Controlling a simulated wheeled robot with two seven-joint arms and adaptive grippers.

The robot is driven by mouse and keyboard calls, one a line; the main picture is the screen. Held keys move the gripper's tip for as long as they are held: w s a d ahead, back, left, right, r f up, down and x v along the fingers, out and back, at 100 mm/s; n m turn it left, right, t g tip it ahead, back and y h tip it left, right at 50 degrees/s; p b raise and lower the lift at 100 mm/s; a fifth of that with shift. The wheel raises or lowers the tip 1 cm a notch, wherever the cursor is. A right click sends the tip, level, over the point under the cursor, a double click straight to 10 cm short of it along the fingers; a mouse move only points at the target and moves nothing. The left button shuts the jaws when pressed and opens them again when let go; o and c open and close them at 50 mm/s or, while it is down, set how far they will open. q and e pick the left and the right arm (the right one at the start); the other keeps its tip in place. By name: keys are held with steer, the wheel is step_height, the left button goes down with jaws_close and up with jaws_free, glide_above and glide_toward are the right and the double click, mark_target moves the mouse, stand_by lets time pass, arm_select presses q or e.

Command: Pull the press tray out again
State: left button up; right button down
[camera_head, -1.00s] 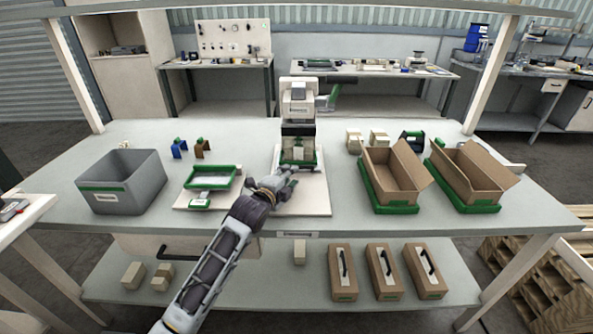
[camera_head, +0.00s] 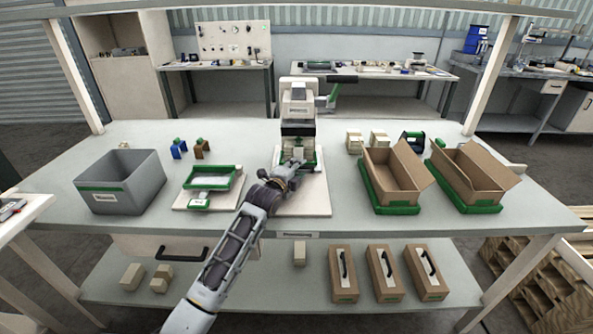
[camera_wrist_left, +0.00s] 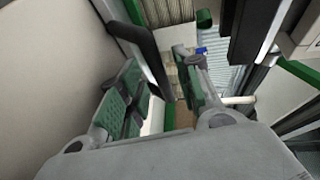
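The press (camera_head: 298,100) stands at the middle of the bench on a pale base board (camera_head: 312,200). Its green-edged tray (camera_head: 305,152) shows low in the press, under the head, partly hidden by my gripper. My left gripper (camera_head: 292,168) is at the front of the press, close to the tray. In the left wrist view my left gripper (camera_wrist_left: 162,100) has its two green-padded fingers apart. A dark bar (camera_wrist_left: 148,60) runs between or just beyond them; I cannot tell whether they touch it. My right gripper is not in view.
A green-framed scale (camera_head: 212,179) and a grey bin (camera_head: 120,183) stand to the left. Two open cartons (camera_head: 397,170) (camera_head: 468,176) in green trays stand to the right. Small beige blocks (camera_head: 355,142) sit beside the press. The bench front between bin and scale is clear.

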arm_select(q)
steer(key=shift+c, duration=0.2)
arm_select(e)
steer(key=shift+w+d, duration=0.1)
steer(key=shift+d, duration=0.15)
